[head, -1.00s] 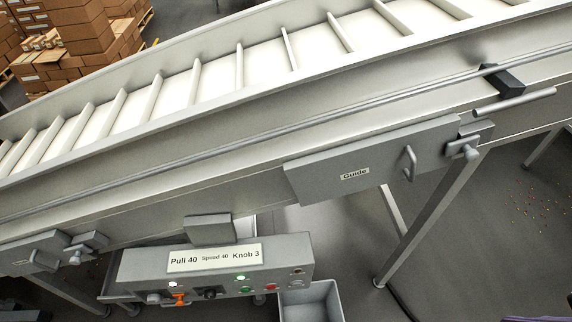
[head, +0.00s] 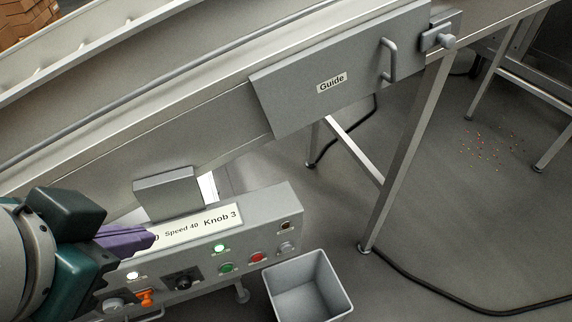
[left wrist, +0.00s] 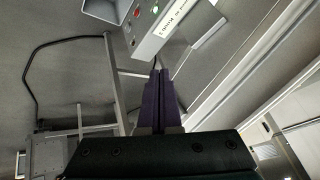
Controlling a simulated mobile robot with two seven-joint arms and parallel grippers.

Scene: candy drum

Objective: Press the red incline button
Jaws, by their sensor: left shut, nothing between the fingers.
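The red button (head: 257,258) is on the front of the grey control box (head: 272,203), right of a green button (head: 226,268). It also shows small in the left wrist view (left wrist: 137,12). My left gripper (head: 150,238) is shut and empty, its purple fingers in front of the left part of the box's label. In the left wrist view its fingers (left wrist: 161,74) lie together, below the box and apart from the red button. My right gripper is in no view.
An orange switch (head: 146,298) and a black knob (head: 183,282) sit left of the buttons. A grey bin (head: 308,285) stands below right of the box. The inclined conveyor with its Guide panel (head: 350,68) runs above. A cable lies on the floor at right.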

